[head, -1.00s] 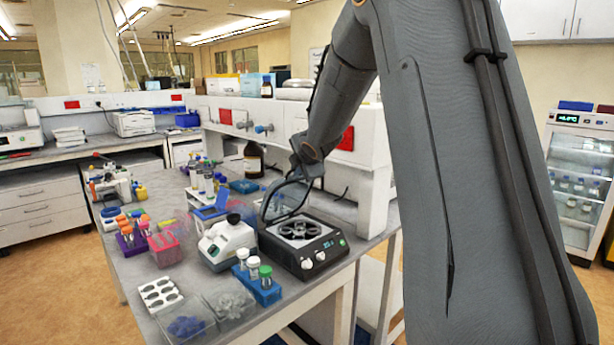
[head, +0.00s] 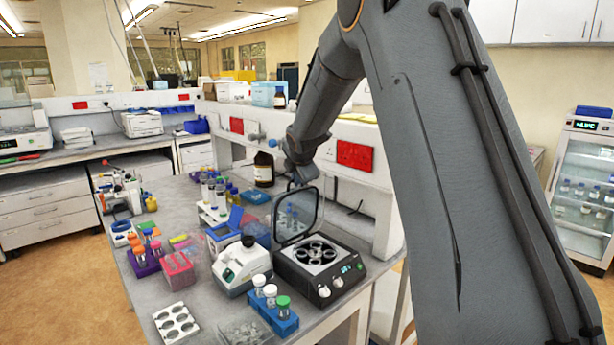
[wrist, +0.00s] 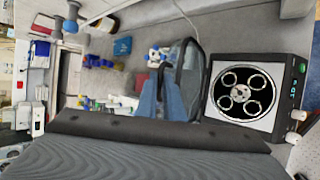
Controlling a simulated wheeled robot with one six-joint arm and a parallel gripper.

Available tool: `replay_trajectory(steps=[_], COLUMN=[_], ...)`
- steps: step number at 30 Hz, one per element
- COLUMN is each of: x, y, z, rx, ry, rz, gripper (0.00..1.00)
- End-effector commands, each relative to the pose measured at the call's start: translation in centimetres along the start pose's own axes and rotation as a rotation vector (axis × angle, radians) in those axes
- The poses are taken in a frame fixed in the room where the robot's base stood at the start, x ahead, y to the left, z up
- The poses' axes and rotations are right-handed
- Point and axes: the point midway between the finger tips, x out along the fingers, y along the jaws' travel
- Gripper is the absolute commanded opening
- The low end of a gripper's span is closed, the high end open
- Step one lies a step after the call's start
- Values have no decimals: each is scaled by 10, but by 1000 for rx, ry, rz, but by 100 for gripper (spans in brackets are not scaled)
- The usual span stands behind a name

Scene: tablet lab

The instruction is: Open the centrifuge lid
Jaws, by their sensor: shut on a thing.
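The centrifuge (head: 318,268) is a black box with a light top plate, knobs and a small green display, on the bench in the head view. Its clear, dark-framed lid (head: 296,218) stands raised at the back left edge, and the rotor with round holes is uncovered. My gripper (head: 298,182) is at the lid's upper edge, partly hidden by my arm. In the wrist view, the blue fingers of my gripper (wrist: 170,92) are shut at the lid's frame (wrist: 188,62). The open centrifuge (wrist: 242,92) lies to their right.
A small white device (head: 242,262) stands close left of the centrifuge. A blue rack (head: 282,318) with several capped tubes stands in front. A brown bottle (head: 264,169) and tube racks stand behind. The white shelf unit (head: 385,190) rises at the right.

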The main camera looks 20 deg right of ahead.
Motion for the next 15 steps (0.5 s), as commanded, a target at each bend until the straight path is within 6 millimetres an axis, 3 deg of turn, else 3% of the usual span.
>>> replay_trajectory(steps=[3,15], x=[-3,-3], y=[12,16], z=[-2,-9], rx=[-11,-19], ry=[4,13], rz=[7,6], gripper=[0,0])
